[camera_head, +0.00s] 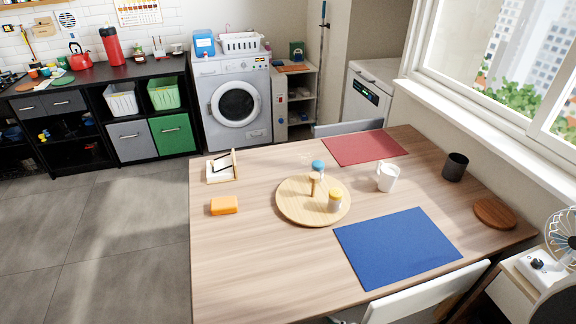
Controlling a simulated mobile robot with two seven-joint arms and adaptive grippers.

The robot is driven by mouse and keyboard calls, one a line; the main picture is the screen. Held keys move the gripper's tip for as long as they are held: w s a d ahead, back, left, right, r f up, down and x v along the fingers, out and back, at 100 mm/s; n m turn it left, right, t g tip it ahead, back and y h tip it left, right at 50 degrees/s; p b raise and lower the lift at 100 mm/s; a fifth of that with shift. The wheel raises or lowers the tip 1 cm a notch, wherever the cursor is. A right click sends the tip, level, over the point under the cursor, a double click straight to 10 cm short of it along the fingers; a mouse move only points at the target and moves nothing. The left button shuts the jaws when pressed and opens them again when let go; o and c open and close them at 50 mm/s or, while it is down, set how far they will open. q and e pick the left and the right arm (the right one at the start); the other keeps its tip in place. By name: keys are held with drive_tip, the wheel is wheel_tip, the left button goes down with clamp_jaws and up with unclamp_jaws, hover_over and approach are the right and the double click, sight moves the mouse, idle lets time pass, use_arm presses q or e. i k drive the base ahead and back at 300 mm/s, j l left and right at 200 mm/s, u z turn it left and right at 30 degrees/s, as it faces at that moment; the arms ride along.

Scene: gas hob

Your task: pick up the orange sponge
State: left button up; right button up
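The orange sponge (224,205) lies flat on the wooden table (240,270), near the table's left edge. Nothing touches it from above and it is in plain sight. A napkin or card holder (222,168) stands a little behind it. Neither of my grippers shows in the head view.
A round wooden board (290,212) with several small shakers or jars is right of the sponge. A white mug (387,177), dark cup (455,167), blue mat (397,247) and red mat (365,148) lie further right. The table's front left is bare.

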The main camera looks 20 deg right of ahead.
sight(225, 205)
drive_tip(key=i+j+z, duration=0.15)
drive_tip(key=j+z, duration=0.6)
drive_tip(key=j, duration=0.2)
drive_tip(key=j+z, duration=0.4)
drive_tip(key=j, duration=0.15)
drive_tip(key=i, duration=0.05)
